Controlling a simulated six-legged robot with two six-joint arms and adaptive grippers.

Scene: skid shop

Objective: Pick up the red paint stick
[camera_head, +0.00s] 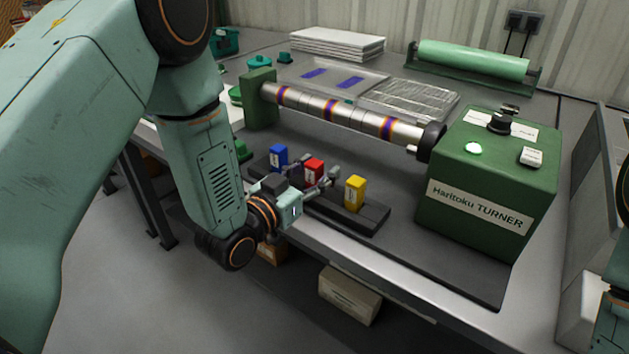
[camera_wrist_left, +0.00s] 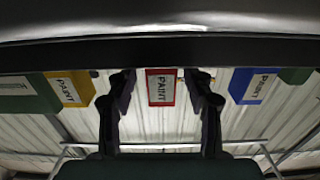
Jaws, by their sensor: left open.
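The red paint stick (camera_head: 315,167) stands in a dark holder (camera_head: 368,219) on the bench, between the blue paint stick (camera_head: 279,156) and the yellow paint stick (camera_head: 354,193). My left gripper (camera_head: 318,181) is open right at the red stick, its fingers partly covering it in the head view. In the left wrist view the red stick (camera_wrist_left: 160,87), labelled PAINT, shows between the two spread fingers (camera_wrist_left: 162,92). A gap shows on each side, and neither finger visibly grips it. The red stick's lower part is hidden. My right gripper is out of view.
A green turner machine (camera_head: 490,185) with a striped metal shaft (camera_head: 345,114) stands behind the holder. A green stick (camera_head: 240,150) is at the holder's left end. The yellow (camera_wrist_left: 70,90) and blue (camera_wrist_left: 254,86) sticks flank the fingers in the wrist view.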

